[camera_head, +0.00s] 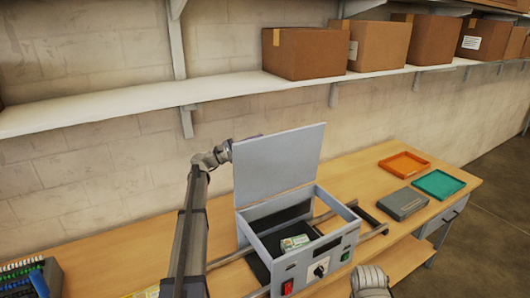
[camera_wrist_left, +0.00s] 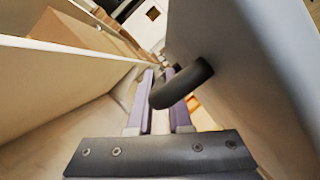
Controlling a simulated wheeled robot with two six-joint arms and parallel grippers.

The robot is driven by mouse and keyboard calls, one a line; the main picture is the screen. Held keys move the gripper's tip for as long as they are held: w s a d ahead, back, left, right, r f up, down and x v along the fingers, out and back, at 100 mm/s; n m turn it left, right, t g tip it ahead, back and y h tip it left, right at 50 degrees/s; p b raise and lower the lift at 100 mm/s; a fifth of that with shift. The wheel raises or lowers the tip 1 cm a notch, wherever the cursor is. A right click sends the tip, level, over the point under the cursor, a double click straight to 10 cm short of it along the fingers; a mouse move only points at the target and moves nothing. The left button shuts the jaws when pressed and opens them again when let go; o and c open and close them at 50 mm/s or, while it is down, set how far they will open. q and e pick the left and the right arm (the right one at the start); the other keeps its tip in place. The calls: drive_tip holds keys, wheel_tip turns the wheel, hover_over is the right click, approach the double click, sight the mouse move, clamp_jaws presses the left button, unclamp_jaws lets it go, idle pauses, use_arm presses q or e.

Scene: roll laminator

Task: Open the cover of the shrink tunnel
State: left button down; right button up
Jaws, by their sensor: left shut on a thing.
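The shrink tunnel (camera_head: 312,262) is a grey box on the wooden bench. Its flat grey cover (camera_head: 278,162) is raised, standing steeply above the back of the box, so the inside shows. A small green and white pack (camera_head: 294,242) lies inside. My left gripper (camera_head: 229,151) is at the cover's left edge, partly hidden there. In the left wrist view, the purple-padded fingers (camera_wrist_left: 160,98) are shut on the cover's dark curved handle (camera_wrist_left: 186,86), beside the cover's grey face (camera_wrist_left: 240,70). My right gripper's fingers are not visible.
A black-gripped bar (camera_head: 366,215) sticks out at the tunnel's right. A grey case (camera_head: 401,203), an orange tray (camera_head: 404,164) and a green tray (camera_head: 438,184) lie farther right. A shelf (camera_head: 130,105) with cardboard boxes (camera_head: 305,53) runs above. Bench left of the tunnel is mostly clear.

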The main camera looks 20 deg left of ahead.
use_arm(q)
drive_tip(key=shift+n, duration=0.5)
drive_tip(key=shift+w+a+f+b, duration=0.3)
drive_tip(key=shift+w+a, duration=0.5)
drive_tip(key=shift+a, duration=0.2)
drive_tip(key=shift+w+a+f+b, duration=0.25)
drive_tip(key=shift+w+a, duration=0.5)
drive_tip(key=shift+a, duration=0.25)
drive_tip(key=c, duration=1.1)
unclamp_jaws()
drive_tip(key=shift+c, duration=0.2)
drive_tip(key=shift+s, duration=0.1)
drive_tip(key=b+v, duration=0.2)
drive_tip(key=v, duration=0.6)
drive_tip(key=shift+f, duration=0.1)
